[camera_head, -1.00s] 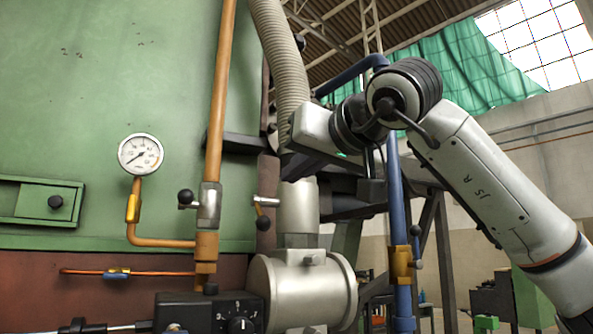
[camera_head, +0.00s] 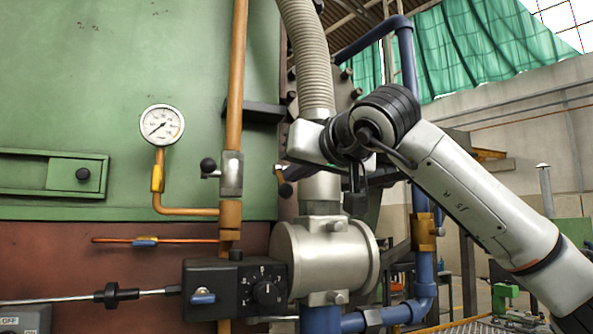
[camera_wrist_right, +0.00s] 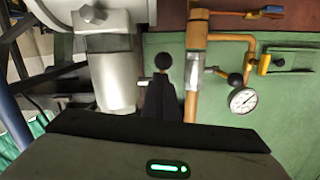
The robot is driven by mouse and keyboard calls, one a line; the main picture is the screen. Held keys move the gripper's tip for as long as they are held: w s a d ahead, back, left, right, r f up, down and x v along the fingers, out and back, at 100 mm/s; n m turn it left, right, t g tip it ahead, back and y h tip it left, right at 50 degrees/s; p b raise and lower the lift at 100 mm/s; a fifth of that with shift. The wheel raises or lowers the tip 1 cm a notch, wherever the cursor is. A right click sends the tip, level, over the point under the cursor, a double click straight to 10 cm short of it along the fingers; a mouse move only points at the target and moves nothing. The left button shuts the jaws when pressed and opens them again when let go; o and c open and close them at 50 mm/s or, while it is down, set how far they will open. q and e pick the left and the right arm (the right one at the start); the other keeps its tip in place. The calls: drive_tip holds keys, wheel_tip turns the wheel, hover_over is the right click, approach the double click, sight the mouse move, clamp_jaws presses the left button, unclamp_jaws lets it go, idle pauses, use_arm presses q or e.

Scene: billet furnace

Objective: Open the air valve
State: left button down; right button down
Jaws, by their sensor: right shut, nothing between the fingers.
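A small lever with a black ball knob (camera_head: 286,190) sits between the orange pipe and the silver duct (camera_head: 322,190); I take it for the air valve. In the right wrist view its knob (camera_wrist_right: 162,62) shows just beyond my fingertips. My right gripper (camera_head: 294,172) is close above the knob in the head view. It is shut and empty, its dark fingers (camera_wrist_right: 160,85) pointing at the knob; I cannot tell if they touch. A similar lever valve (camera_head: 230,173) is on the orange pipe. My left gripper is not in view.
A pressure gauge (camera_head: 162,125) is on the green furnace wall at left. A ribbed hose (camera_head: 308,60) runs down into the silver duct. A black control box (camera_head: 235,287) and a steel cylinder (camera_head: 328,257) sit below. A blue pipe with a brass valve (camera_head: 425,232) stands at right.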

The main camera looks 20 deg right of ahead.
sight(291, 195)
drive_tip(key=shift+w+f, duration=0.1)
drive_tip(key=shift+f, duration=0.3)
drive_tip(key=shift+w+f+p, duration=0.2)
drive_tip(key=shift+w+f, duration=0.05)
drive_tip(key=shift+f, duration=0.35)
drive_tip(key=shift+w+f+p, duration=0.2)
drive_tip(key=shift+w+f, duration=0.05)
drive_tip(key=shift+f, duration=0.3)
drive_tip(key=shift+w+f, duration=0.6)
drive_tip(key=shift+f, duration=0.15)
drive_tip(key=shift+w+f, duration=0.7)
drive_tip(key=shift+w, duration=0.25)
drive_tip(key=shift+f, duration=0.1)
